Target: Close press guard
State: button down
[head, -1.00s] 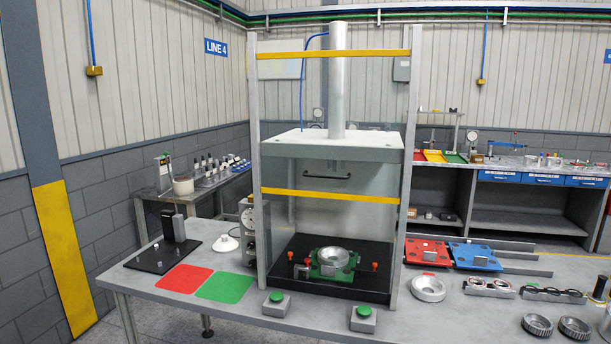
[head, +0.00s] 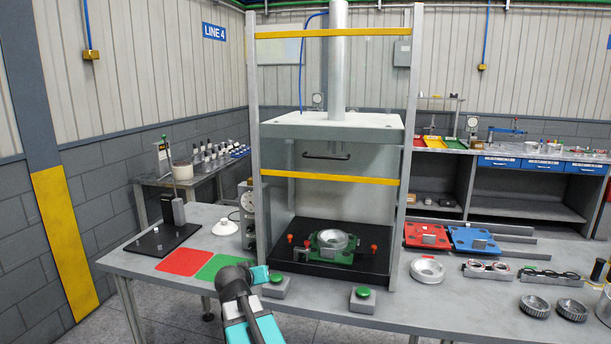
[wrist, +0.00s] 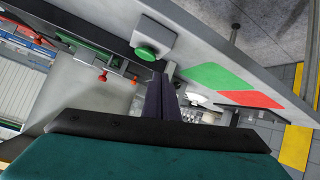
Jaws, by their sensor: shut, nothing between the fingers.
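The press guard (head: 336,175) appears as a clear panel with yellow bars across the press frame. Its lower yellow bar is raised, leaving a wide opening over the press bed (head: 290,262). A black guard handle (head: 327,156) shows just above that bar. The guard handle is not visible in the wrist view.
A green fixture (head: 333,258) with a metal ring sits on the bed, red knobs around it. Green buttons (head: 363,293) stand at the table's front edge. Red (head: 187,262) and green mats lie left of the press. Floor in front is clear.

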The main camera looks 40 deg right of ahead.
jog(key=s+d+r+m+t+h, duration=0.1)
jog(key=s+d+r+h, duration=0.1)
jog(key=r, duration=1.1)
jog(key=s+d+r+m+t+h+b, duration=0.1)
jog(key=s+d+r+m+h, duration=0.1)
jog(key=r, duration=1.1)
jog(key=s+d+r+m+t+h, duration=0.1)
jog(key=s+d+r+h, duration=0.2)
jog(key=r, duration=1.1)
jog(key=s+d, duration=0.2)
jog(key=shift+d+m+h, duration=0.3)
jog(key=shift+d, duration=0.1)
jog(key=shift+r, duration=0.1)
jog(key=r+p, duration=0.1)
jog(key=p, duration=0.2)
send_over(307, 153)
jog(key=s+a, duration=0.3)
jog(key=s, duration=0.1)
jog(key=shift+a+r, duration=0.15)
jog(key=shift+s+a+f+p, duration=0.1)
jog(key=shift+a+f+p, duration=0.1)
jog(key=shift+f, duration=0.8)
jog(key=shift+s+a+f+p, duration=0.1)
jog(key=shift+a+f+p, duration=0.1)
jog(key=shift+f, duration=0.8)
